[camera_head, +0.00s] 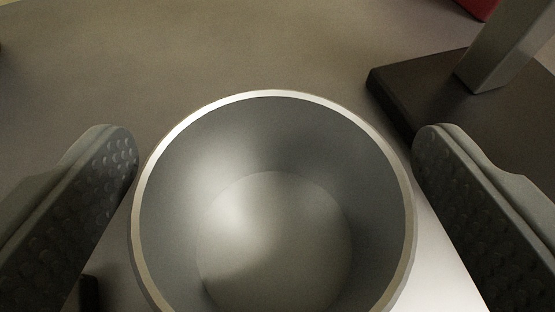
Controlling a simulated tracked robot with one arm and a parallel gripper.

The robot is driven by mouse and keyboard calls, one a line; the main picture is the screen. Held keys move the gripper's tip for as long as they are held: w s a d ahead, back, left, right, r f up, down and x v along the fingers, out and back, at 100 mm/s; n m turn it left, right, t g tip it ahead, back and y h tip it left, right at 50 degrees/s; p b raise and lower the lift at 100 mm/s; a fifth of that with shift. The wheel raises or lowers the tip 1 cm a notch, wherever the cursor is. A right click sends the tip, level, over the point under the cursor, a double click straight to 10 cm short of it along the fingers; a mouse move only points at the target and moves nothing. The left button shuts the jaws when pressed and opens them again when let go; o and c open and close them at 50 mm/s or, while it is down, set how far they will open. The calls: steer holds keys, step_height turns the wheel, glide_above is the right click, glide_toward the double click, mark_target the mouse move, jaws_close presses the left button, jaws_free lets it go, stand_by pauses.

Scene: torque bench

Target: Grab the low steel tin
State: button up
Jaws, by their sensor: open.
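The low steel tin (275,240) is a round, open, empty metal vessel with a bright rim, in the lower middle of the head camera view. My gripper (275,155) is open, with one dark dimpled finger at the left of the tin and one at the right. The left finger's tip is very near the rim, and the right one's tip is also close to it. I cannot tell whether either finger touches the tin. The tin's near edge is cut off by the bottom of the picture.
A dark flat base with a grey post (505,45) stands at the right, just beyond the right finger. A red thing (482,8) shows at the top right edge. A small dark thing (89,292) lies at lower left. The brown surface (200,60) beyond the tin is clear.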

steer(key=shift+w+f, duration=0.1)
steer(key=c, duration=1.1)
